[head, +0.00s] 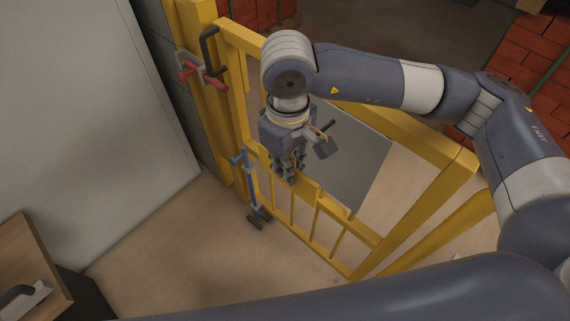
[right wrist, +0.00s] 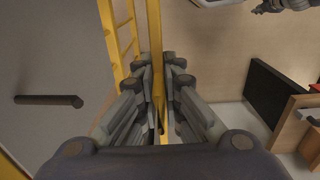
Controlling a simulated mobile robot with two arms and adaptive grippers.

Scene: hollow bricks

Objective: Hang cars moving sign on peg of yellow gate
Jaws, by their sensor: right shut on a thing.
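The yellow gate (head: 410,150) crosses the middle of the head view, with a grey panel (head: 362,165) inside its frame. A dark peg (right wrist: 48,100) sticks out of the panel in the right wrist view. My right gripper (head: 288,176) is at the rail above the gate's thin bars. In the right wrist view its fingers (right wrist: 159,62) are shut on a yellow bar of the gate. The face of the cars moving sign is not seen; a pale-edged flat thing (right wrist: 215,2) is cut off at the top there. Beside it, grey finger-like parts (right wrist: 272,6) may be my left gripper.
A red clamp (head: 188,73) and a black handle (head: 207,45) are at the gate's post. A blue clamp (head: 250,183) is near the bars. Brick stacks (head: 530,45) stand behind. A wooden box (head: 30,260) is at lower left.

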